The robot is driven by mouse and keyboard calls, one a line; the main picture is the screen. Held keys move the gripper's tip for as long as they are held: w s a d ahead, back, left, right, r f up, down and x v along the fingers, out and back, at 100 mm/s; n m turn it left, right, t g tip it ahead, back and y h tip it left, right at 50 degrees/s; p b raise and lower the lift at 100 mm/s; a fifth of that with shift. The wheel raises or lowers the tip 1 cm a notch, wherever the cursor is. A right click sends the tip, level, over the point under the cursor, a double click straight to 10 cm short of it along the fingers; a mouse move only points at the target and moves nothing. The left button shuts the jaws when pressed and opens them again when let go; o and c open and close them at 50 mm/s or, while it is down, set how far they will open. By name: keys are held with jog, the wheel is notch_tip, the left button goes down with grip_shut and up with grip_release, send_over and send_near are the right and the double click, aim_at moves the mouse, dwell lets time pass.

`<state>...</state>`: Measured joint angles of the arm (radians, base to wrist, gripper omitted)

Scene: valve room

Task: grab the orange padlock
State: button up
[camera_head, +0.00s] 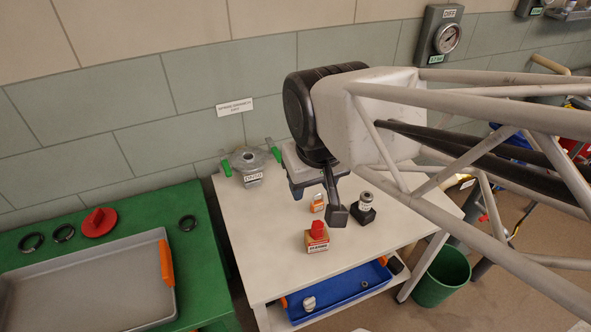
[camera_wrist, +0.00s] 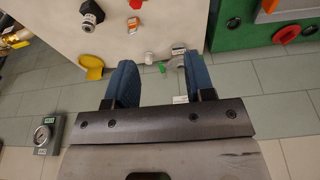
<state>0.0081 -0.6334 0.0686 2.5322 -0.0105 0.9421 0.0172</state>
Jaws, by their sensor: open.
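The orange padlock (camera_head: 318,202) appears as a small orange block with a pale label on the white table, just below my gripper in the head view. My gripper (camera_head: 326,194) is open and empty above the table. Its two blue-padded fingers are apart in the wrist view (camera_wrist: 160,85), with the padlock beyond them and not between them.
On the white table (camera_head: 272,227), a silver cylinder on a black base (camera_head: 364,209) stands right of the padlock, and a red-capped labelled container (camera_head: 317,238) in front. A grey fitting with green handles (camera_head: 250,165) sits behind left. A blue tray (camera_head: 340,290) is below.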

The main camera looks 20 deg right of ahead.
jog(key=shift+c, duration=0.7)
jog(key=n+g+h, duration=0.3)
jog(key=n+h, duration=0.9)
jog(key=n, duration=0.6)
send_near(317, 195)
jog(key=x, duration=0.4)
jog(key=shift+s+d+f, duration=0.1)
jog(key=shift+d+f, duration=0.1)
jog(key=shift+d, duration=0.1)
jog(key=shift+x, duration=1.25)
